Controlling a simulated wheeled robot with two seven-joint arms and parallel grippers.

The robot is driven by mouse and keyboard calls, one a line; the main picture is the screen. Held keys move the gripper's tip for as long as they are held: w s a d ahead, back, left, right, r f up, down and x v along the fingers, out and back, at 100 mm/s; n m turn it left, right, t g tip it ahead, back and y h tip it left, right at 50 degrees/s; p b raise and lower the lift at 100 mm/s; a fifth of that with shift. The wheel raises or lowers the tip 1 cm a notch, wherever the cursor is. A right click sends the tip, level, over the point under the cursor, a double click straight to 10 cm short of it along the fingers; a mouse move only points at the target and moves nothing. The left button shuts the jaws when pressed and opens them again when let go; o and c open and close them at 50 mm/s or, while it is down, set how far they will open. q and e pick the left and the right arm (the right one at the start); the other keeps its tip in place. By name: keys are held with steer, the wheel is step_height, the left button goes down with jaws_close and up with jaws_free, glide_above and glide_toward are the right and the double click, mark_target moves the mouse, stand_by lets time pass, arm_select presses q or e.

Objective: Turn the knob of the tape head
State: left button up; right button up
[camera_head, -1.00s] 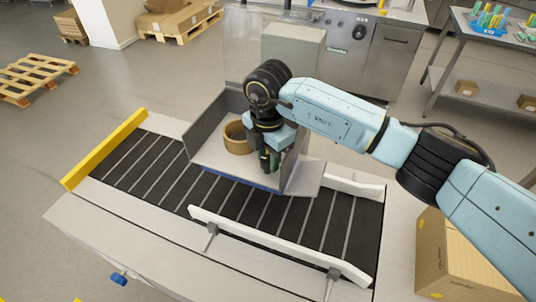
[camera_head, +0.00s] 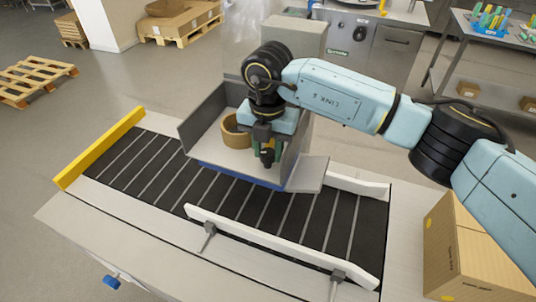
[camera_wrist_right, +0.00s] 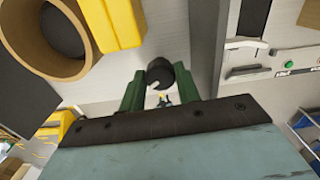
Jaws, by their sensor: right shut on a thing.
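The tape head (camera_head: 207,117) is a grey, open-fronted housing over the conveyor, with a brown tape roll (camera_head: 230,140) inside. My right gripper (camera_head: 267,157) reaches down into the housing, just right of the roll. In the right wrist view, a small dark round knob (camera_wrist_right: 160,73) with a pale mark sits between the green fingers of my right gripper (camera_wrist_right: 159,88), which is shut on it. The tape roll shows at the upper left (camera_wrist_right: 22,45), beside a yellow part (camera_wrist_right: 112,22). In the head view the knob is hidden by the gripper. My left gripper is not in view.
The black conveyor belt (camera_head: 160,165) runs under the tape head, with a white guide rail (camera_head: 270,245) in front and a yellow bar (camera_head: 100,148) at the left end. A cardboard box (camera_head: 465,255) stands at the right. A steel machine (camera_head: 385,55) is behind.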

mark_target(267, 151)
steer(key=n+b, duration=0.5)
steer(key=n, duration=0.1)
steer(key=shift+f+n, duration=0.1)
steer(key=shift+n, duration=0.2)
steer(key=n+b, duration=0.2)
steer(key=n, duration=0.1)
steer(key=shift+n+b, duration=0.55)
steer(key=shift+n, duration=0.65)
steer(key=o, duration=0.7)
steer(key=shift+r, duration=0.2)
step_height(267, 151, up, 13)
steer(key=shift+r, duration=0.15)
